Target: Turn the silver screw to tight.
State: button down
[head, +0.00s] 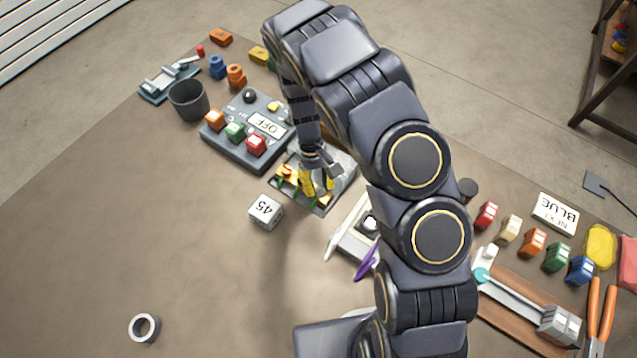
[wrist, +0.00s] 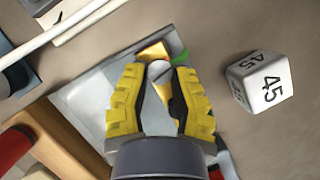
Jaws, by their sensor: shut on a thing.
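My gripper (head: 317,184) is over the small grey panel (head: 338,164) in the middle of the table. In the wrist view its yellow-padded fingers (wrist: 159,88) close around a round silver piece, the silver screw (wrist: 158,71), which shows between the fingertips. The fingers hide most of the screw, and its tightness cannot be read. Gold-coloured parts and a green mark (wrist: 181,58) show just beyond the fingertips. In the head view my fingers and arm cover much of the panel.
A white cube marked 45 (head: 265,211) lies close to the panel, also in the wrist view (wrist: 258,82). A button box with an OFF label (head: 266,125) stands behind left. A white-and-grey device (head: 354,240) lies on the right. The table's left front is mostly clear, except a ring (head: 145,328).

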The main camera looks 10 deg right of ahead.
jog(key=shift+m+y, duration=0.3)
jog(key=shift+m, duration=0.4)
jog(key=c, duration=1.1)
grip_release()
jog(key=shift+d+v, duration=0.2)
jog(key=shift+v, duration=5.8)
